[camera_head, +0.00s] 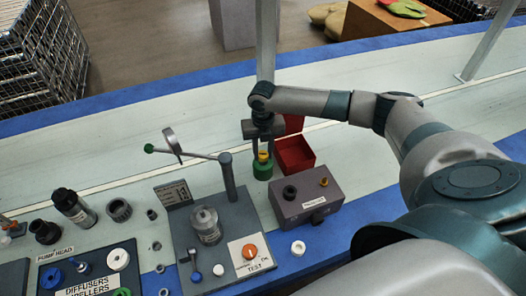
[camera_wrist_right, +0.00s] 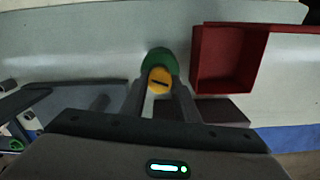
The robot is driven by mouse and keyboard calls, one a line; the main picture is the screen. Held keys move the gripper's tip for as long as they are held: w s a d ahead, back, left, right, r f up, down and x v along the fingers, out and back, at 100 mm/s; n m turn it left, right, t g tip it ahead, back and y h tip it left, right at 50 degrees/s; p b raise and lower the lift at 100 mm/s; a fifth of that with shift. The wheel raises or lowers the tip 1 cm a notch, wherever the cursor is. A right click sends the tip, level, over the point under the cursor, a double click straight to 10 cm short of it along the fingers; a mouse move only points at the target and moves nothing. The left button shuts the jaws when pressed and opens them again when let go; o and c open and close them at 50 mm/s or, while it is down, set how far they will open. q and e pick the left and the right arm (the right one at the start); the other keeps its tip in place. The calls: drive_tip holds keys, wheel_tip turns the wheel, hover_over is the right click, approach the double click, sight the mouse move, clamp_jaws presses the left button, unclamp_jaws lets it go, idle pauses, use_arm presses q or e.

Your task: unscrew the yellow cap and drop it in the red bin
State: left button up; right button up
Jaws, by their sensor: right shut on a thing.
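The yellow cap (camera_head: 263,156) sits on top of a green base (camera_head: 262,172) on the pale table, close to the red bin's left side. My right gripper (camera_head: 263,146) points down from above and is shut on the cap. In the right wrist view the slotted yellow cap (camera_wrist_right: 159,80) lies between the two fingers, with the green base (camera_wrist_right: 157,57) behind it. I cannot tell whether the cap is loose from the base. The red bin (camera_head: 294,155) is open and looks empty; it also shows in the right wrist view (camera_wrist_right: 204,75). My left gripper is not in view.
A grey box (camera_head: 302,203) with a black knob and a yellow knob stands in front of the bin. A test stand (camera_head: 192,250) with a lever arm (camera_head: 185,152) is to the left. Several pump parts and a labelled tray (camera_head: 68,262) lie further left. The table behind is clear.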

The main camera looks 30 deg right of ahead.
drive_tip(key=shift+s, duration=0.1)
drive_tip(key=shift+n, duration=1.7)
drive_tip(key=o, duration=0.9)
drive_tip(key=m+p, duration=0.2)
drive_tip(key=p, duration=0.1)
drive_tip(key=shift+r, duration=0.2)
drive_tip(key=shift+f+m+p, duration=0.1)
drive_tip(key=shift+m+p, duration=0.3)
drive_tip(key=shift+m, duration=0.4)
drive_tip(key=shift+f, duration=0.1)
